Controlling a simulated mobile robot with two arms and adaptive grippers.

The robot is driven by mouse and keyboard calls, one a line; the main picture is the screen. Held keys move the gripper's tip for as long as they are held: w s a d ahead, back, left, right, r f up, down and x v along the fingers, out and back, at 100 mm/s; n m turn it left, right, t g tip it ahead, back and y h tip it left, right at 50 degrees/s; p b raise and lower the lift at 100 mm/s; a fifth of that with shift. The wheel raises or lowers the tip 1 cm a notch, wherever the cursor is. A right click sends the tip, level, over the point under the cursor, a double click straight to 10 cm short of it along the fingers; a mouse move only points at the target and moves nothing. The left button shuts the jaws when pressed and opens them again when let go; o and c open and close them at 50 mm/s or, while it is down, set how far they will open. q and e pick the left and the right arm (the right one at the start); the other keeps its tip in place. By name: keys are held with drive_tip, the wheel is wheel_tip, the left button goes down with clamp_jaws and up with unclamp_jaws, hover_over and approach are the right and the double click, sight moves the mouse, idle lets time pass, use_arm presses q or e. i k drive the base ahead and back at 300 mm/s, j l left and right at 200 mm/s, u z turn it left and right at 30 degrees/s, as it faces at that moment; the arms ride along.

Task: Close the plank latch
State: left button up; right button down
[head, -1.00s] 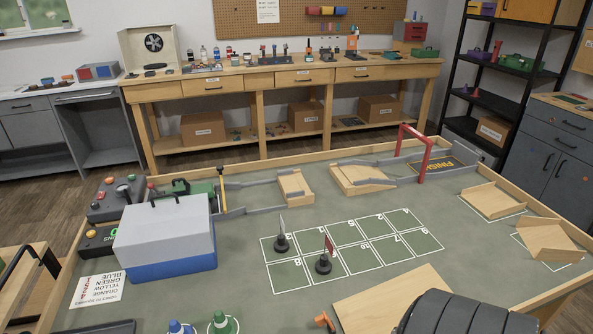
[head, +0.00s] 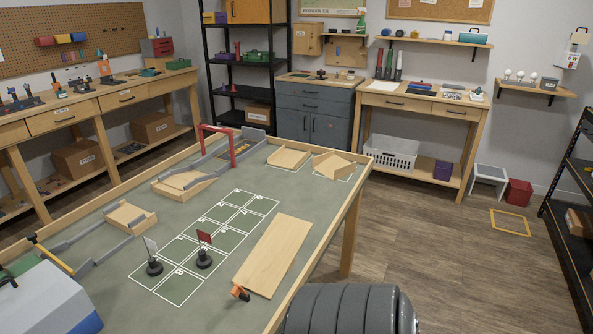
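A pale wooden plank (head: 274,255) lies flat on the green table top near its right edge. At its near end is a small orange and black piece (head: 240,293), which looks like the plank latch. It is too small to tell whether it is open or closed. Neither of my grippers is in view.
A grid mat (head: 215,245) with a white-flag marker (head: 154,265) and a red-flag marker (head: 204,257) lies left of the plank. Wooden ramps (head: 184,186) and a red arch (head: 232,145) stand farther back. A grey-and-blue box (head: 45,300) is at lower left.

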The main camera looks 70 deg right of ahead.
sight(235, 291)
drive_tip(key=z, duration=1.85)
drive_tip(key=l+u, duration=0.45)
drive_tip(key=k+j, duration=0.05)
